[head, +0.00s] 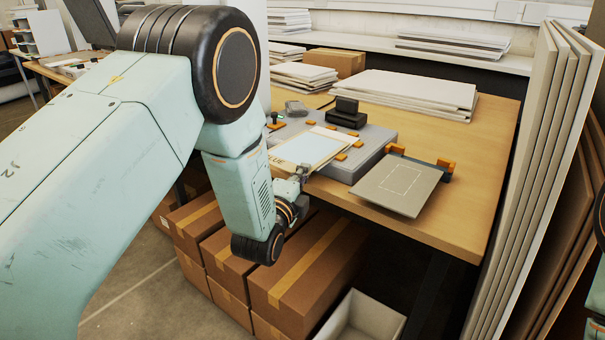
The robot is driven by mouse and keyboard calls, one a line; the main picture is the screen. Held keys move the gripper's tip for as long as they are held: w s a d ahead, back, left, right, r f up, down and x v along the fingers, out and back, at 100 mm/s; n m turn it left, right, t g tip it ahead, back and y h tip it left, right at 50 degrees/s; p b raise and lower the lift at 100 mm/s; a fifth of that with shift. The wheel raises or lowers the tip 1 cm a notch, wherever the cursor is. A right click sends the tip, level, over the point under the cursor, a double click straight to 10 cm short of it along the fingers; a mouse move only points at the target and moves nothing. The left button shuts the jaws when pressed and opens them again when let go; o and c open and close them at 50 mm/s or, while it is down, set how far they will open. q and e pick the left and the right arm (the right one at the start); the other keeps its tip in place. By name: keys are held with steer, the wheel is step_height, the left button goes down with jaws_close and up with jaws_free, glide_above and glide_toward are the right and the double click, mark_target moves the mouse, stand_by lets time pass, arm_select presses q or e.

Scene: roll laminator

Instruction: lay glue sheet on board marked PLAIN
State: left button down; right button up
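No PLAIN mark is legible. My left gripper (301,176) is at the near edge of the blue sheet, small and partly hidden by its own wrist. I cannot tell whether it touches or grips the sheet. My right gripper is out of view.
The grey machine bed (372,146) carries a black block (346,113). White board stacks (420,92) lie behind on the wooden table (470,150). Cardboard boxes (310,265) and a white bin (362,318) stand below the front edge. Tall panels (540,150) lean at right.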

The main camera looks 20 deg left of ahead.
arm_select(q)
steer(key=shift+w+f, duration=0.15)
steer(key=shift+f, duration=0.1)
steer(key=c, duration=2.1)
jaws_free()
steer(key=o, duration=0.7)
steer(key=shift+c, duration=0.2)
steer(key=s, duration=1.2)
steer(key=shift+s+a, duration=0.15)
steer(key=shift+a, duration=0.15)
